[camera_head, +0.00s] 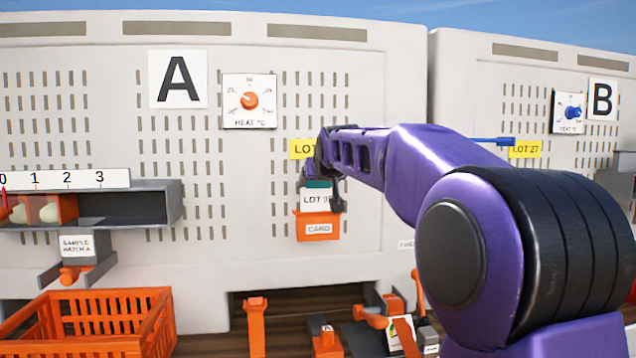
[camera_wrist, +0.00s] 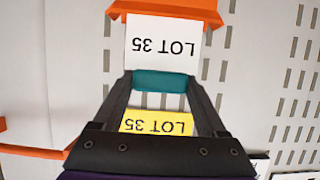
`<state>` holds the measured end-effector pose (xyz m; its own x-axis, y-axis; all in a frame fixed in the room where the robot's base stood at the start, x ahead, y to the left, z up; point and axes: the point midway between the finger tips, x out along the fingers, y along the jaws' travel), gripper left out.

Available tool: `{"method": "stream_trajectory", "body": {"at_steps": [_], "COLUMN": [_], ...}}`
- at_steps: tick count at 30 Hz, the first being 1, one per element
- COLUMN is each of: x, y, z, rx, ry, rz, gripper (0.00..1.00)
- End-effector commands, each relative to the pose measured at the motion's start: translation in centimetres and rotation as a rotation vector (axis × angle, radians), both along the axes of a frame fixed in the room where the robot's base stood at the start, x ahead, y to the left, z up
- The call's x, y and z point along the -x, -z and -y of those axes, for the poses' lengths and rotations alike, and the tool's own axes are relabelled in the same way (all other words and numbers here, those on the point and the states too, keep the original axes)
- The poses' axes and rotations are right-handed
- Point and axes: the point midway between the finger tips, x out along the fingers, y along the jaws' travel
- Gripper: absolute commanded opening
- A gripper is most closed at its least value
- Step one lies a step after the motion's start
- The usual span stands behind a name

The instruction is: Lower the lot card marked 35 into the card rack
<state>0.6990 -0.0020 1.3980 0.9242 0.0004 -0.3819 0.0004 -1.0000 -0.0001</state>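The lot card (camera_head: 316,200) is white with a teal top strip and hangs upright under my gripper (camera_head: 320,185). In the wrist view, which is upside down, the card (camera_wrist: 162,45) reads LOT 35. My gripper (camera_wrist: 161,83) is shut on its teal strip, one finger at each end. The orange card rack (camera_head: 318,228), labelled CARD, is on the wall panel directly below; its edge (camera_wrist: 172,8) also shows in the wrist view. The card's lower edge meets the rack's top; I cannot tell how far inside it is.
A yellow LOT 35 label (camera_wrist: 156,122) is on the wall above the rack, partly covered by my gripper in the head view. A heat dial (camera_head: 250,101) is above left. An orange crate (camera_head: 92,320) and several orange-handled items stand below.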

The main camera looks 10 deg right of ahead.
Motion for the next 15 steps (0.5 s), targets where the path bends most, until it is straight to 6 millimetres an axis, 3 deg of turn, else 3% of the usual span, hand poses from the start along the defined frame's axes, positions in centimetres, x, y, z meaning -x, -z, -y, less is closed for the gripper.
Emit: {"method": "stream_trajectory", "body": {"at_steps": [1,7,15], "x": [0.01,0.01,0.0], "y": [0.0,0.0,-0.87], "z": [0.0,0.0,-0.01], "rx": [0.0,0.0,0.0], "ry": [0.0,0.0,0.0], "rz": [0.0,0.0,0.001], "gripper": [0.55,0.19,0.19]}}
